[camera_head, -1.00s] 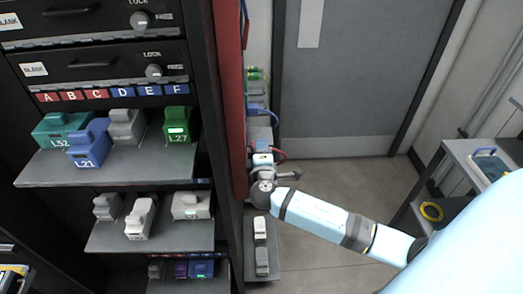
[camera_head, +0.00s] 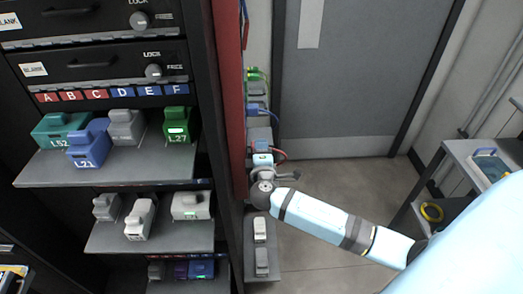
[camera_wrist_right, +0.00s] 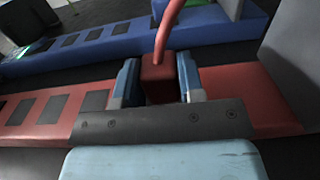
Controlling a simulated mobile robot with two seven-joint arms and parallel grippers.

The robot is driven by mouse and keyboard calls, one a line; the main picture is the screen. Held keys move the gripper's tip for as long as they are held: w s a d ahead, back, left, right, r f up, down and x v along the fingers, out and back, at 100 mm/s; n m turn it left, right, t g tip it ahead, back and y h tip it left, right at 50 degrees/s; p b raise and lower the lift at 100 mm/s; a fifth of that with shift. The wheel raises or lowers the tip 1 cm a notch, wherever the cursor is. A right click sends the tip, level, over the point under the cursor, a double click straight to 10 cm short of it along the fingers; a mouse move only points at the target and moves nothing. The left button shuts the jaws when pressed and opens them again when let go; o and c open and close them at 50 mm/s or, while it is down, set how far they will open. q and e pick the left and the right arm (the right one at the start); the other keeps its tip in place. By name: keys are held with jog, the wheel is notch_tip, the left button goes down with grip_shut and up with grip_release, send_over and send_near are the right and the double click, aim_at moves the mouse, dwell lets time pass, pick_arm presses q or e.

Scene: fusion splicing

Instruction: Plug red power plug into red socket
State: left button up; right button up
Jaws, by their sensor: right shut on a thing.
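My right gripper (camera_wrist_right: 158,82) is shut on the red power plug (camera_wrist_right: 157,76) in the right wrist view, with one blue-grey finger on each side of it. A red cable rises from the top of the plug. A red strip (camera_wrist_right: 45,110) with several dark rectangular sockets runs behind and to both sides of the gripper. The plug's lower end is hidden by the gripper body, so I cannot tell whether it sits in a socket. In the head view my right gripper (camera_head: 262,162) is small, beside the rack's right side. My left gripper is not in view.
A blue strip (camera_wrist_right: 100,35) with similar dark sockets lies beyond the red one, with a grey panel (camera_wrist_right: 295,50) at the right. In the head view a black rack (camera_head: 228,240) with labelled shelves stands left of my right arm. Open floor (camera_head: 330,190) lies to the right.

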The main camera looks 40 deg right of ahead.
jog(key=shift+w+a, duration=0.3)
jog(key=shift+a, duration=0.25)
jog(key=o, duration=0.9)
jog(key=shift+o, duration=0.2)
jog(key=b+v, duration=0.2)
jog(key=v, duration=1.1)
jog(key=shift+s+b, duration=0.3)
jog(key=shift+s, duration=0.1)
jog(key=shift+a, duration=0.1)
